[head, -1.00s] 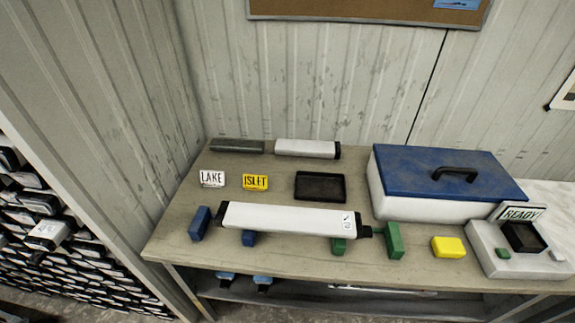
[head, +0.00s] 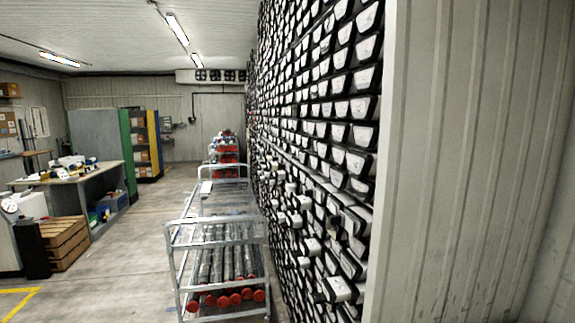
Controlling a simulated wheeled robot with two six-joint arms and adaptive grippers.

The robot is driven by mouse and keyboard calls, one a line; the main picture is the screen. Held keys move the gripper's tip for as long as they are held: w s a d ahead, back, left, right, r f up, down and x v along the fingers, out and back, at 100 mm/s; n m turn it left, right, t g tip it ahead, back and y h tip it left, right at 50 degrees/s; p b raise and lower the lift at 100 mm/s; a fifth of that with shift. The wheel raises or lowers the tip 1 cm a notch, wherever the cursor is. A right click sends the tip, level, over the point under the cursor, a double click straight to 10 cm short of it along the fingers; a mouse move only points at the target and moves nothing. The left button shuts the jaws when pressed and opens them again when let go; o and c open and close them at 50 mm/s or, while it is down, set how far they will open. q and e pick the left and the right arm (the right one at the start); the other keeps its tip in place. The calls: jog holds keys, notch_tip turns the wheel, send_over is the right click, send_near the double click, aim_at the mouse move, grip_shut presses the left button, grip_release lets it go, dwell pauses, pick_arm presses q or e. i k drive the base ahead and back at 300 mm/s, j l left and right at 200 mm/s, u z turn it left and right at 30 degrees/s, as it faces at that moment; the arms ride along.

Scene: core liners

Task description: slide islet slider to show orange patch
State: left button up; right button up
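The islet slider and an orange patch are not in the head view now. Neither of my grippers shows in this view. The bench with the yellow ISLET label, seen a second ago, is out of the picture.
A tall rack of white-ended core liners (head: 330,110) fills the middle right, with a pale wall panel (head: 470,160) beside it. A metal trolley (head: 218,228) holding red-capped tubes (head: 228,298) stands left of the rack. A cluttered workbench (head: 112,178) and wooden crate (head: 66,243) are at left. Bare floor (head: 140,250) lies between.

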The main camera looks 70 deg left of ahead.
aim_at(339, 219)
jog(key=u, duration=2.45)
